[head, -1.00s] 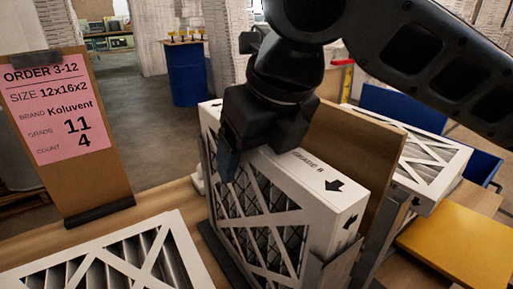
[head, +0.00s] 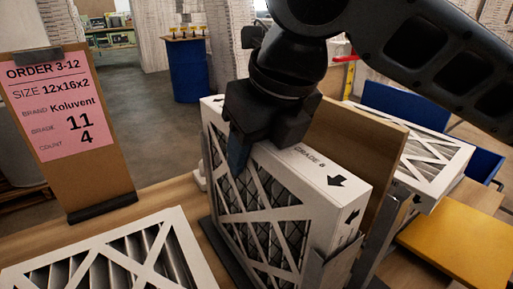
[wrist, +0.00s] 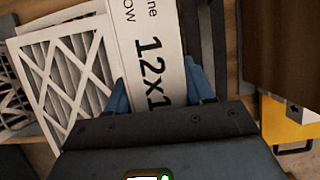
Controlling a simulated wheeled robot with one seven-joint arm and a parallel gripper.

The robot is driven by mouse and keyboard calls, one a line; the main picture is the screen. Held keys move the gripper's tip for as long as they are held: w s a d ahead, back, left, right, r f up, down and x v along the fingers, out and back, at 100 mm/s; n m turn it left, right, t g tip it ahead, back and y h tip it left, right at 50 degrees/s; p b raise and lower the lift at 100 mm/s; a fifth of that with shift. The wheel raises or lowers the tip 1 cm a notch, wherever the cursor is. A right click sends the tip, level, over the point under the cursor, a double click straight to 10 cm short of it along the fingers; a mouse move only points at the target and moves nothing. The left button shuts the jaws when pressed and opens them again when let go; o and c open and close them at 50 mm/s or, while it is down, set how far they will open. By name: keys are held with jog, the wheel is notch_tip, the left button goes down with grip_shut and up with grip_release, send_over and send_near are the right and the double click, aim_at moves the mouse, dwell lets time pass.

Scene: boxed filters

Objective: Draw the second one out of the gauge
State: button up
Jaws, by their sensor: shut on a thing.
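My gripper (head: 250,150) is shut on the top edge of a white-framed pleated filter (head: 318,185) marked "GRADE 8", with black arrows near its right end. The filter stands upright in the gauge (head: 318,265), between its metal brackets and beside a brown board (head: 362,150). One blue finger lies on its lattice face; the other is hidden in the head view. In the wrist view the filter's white edge (wrist: 145,50), printed "12x1", runs between both blue fingers (wrist: 160,92). The filter's lower end is mostly hidden.
A clipboard (head: 97,185) with a pink order card stands at left. A filter (head: 185,245) lies flat at front left. Another filter (head: 435,150) lies behind the board, near a yellow panel (head: 460,245) and blue bins (head: 400,105).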

jog(key=shift+r+p, duration=3.25)
jog(key=shift+r, duration=0.75)
notch_tip(320, 180, up, 8)
jog(key=p, duration=0.6)
jog(key=shift+f, duration=0.15)
notch_tip(320, 180, up, 8)
jog(key=p, duration=0.2)
jog(key=shift+p, duration=0.35)
dwell(0.7)
dwell(0.3)
jog(key=shift+r, duration=1.2)
